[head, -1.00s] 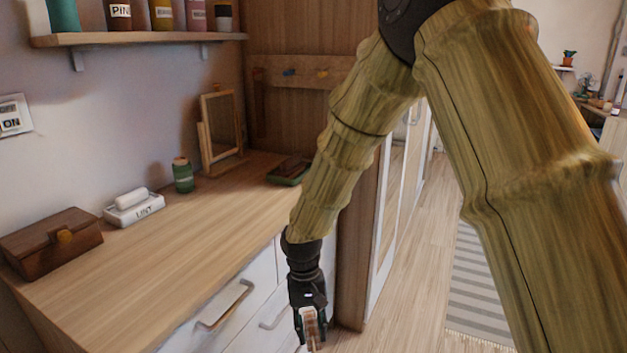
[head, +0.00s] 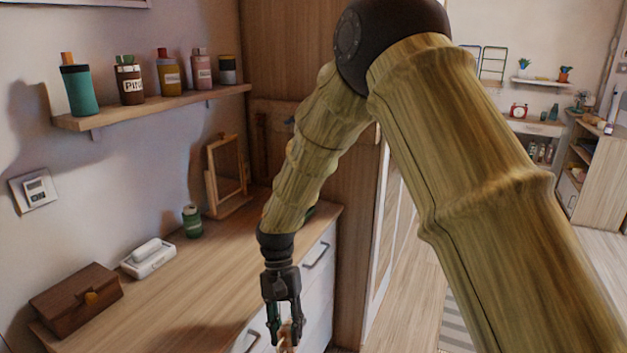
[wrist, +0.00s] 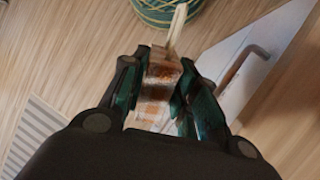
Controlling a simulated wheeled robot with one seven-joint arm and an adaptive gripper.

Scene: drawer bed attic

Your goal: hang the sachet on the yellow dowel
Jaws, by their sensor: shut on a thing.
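My gripper (head: 284,338) hangs in front of the dresser, pointing down, near the bottom edge of the head view. In the wrist view my gripper (wrist: 158,85) is shut on the sachet (wrist: 160,78), a small brown and whitish patterned packet between the green finger pads. A pale strip (wrist: 177,25) sticks out from its far end. In the head view only a small bit of the sachet shows between the fingers. The yellow dowel cannot be made out now; my arm covers much of the wooden peg rail (head: 272,110) on the back panel.
The wooden dresser top (head: 190,285) holds a brown box (head: 75,300), a white lint item (head: 148,258), a green jar (head: 192,222) and a wooden frame (head: 227,178). A shelf (head: 150,107) with several bottles is above. A green-yellow round container (wrist: 165,10) shows in the wrist view.

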